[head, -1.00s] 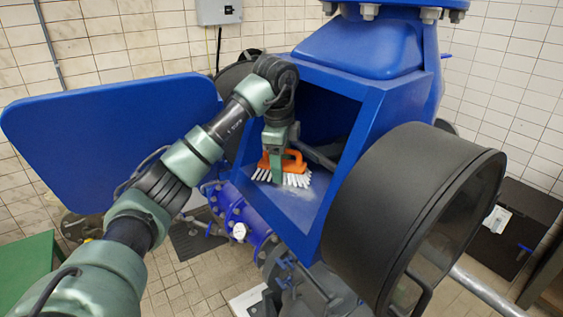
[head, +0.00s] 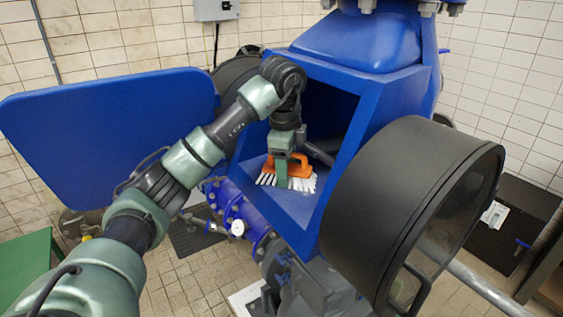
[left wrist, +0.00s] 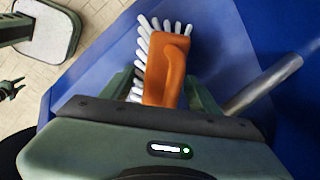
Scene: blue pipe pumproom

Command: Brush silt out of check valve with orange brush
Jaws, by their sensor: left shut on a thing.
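An orange brush (head: 298,163) with white bristles is inside the open blue check valve (head: 342,160). My left gripper (head: 282,175) is shut on the brush, which also shows in the left wrist view (left wrist: 167,68). The bristles point down at the valve's floor; whether they touch it I cannot tell. No silt can be made out clearly on the visible floor. A grey rod (left wrist: 262,84) crosses the valve's inside beside the brush.
A blue cover panel (head: 110,135) stands to the left of the opening. A large dark cylinder (head: 400,215) stands close on the right. The opening's blue frame surrounds my left gripper. Blue flanged pipework (head: 232,212) runs below, and a green surface (head: 25,265) is at lower left.

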